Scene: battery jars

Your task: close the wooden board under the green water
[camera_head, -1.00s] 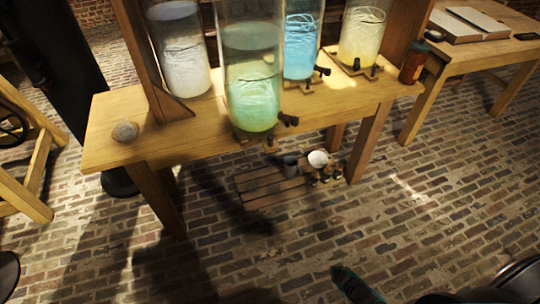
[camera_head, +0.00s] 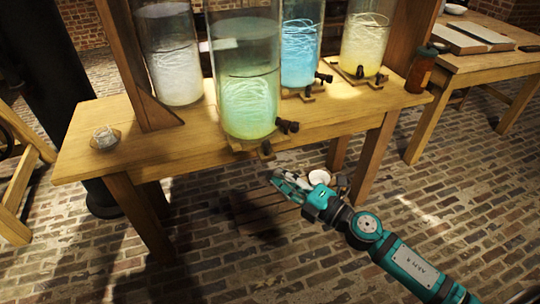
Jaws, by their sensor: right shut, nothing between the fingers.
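The jar of green water (camera_head: 246,85) stands near the front edge of the wooden table, with a dark tap at its lower right. Under it, a small wooden board (camera_head: 241,145) shows at the table's front edge, with a dark knob beside it; most of the board is hidden by the jar. My right gripper (camera_head: 282,183) is shut and empty. In the picture it is below and right of the board, apart from it, in front of the table edge. My left gripper is not in view.
Jars of white (camera_head: 168,55), blue (camera_head: 299,50) and yellow water (camera_head: 364,43) stand behind, the latter two on small boards. A small glass (camera_head: 104,137) is at the table's left. A brown bottle (camera_head: 420,70) is at the right. A low slatted crate (camera_head: 262,212) is on the floor.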

